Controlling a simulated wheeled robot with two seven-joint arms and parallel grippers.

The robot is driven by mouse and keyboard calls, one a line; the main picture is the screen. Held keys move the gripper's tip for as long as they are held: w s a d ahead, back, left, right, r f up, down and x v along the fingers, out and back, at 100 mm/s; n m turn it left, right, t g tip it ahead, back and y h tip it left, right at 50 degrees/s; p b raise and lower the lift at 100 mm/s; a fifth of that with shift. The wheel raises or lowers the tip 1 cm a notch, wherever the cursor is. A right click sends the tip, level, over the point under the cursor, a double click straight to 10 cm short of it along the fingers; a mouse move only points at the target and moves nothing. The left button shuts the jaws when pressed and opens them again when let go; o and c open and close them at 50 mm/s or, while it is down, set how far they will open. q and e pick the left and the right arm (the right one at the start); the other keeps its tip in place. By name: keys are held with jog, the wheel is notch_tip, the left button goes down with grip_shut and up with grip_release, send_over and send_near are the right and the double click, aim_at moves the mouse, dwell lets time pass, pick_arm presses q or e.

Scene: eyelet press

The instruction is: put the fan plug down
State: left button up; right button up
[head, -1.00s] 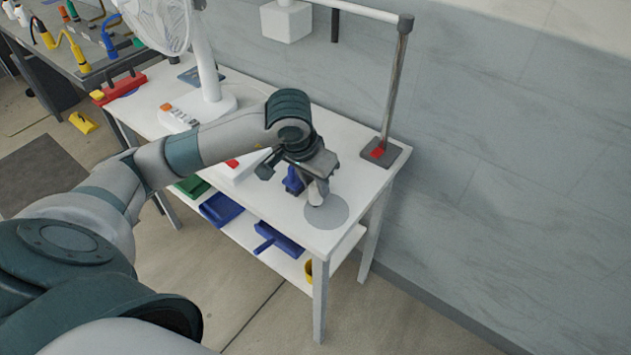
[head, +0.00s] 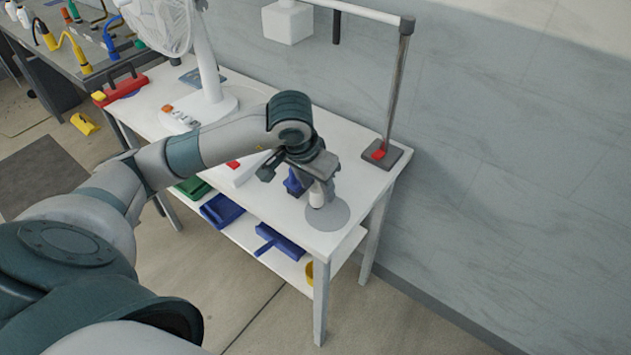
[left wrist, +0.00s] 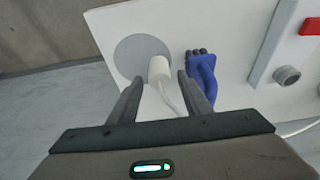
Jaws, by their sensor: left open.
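The fan plug (left wrist: 158,69) is a white cylinder with a pale cord, at the edge of a round grey disc (left wrist: 135,50) on the white table. Whether the plug's underside touches the disc is hidden. My right gripper is not in view.
A blue hand-shaped item (left wrist: 203,75) stands close beside the plug. A white power strip (head: 248,169) and the white fan (head: 205,100) are farther left. A grey post (head: 394,95) rises at the table's back right corner.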

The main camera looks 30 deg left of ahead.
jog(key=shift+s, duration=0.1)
pick_arm(q)
jog(key=shift+r, duration=0.15)
jog(key=shift+v, duration=0.9)
jog(key=b+v, duration=0.1)
jog(key=v, duration=0.9)
jog(key=shift+b, duration=0.4)
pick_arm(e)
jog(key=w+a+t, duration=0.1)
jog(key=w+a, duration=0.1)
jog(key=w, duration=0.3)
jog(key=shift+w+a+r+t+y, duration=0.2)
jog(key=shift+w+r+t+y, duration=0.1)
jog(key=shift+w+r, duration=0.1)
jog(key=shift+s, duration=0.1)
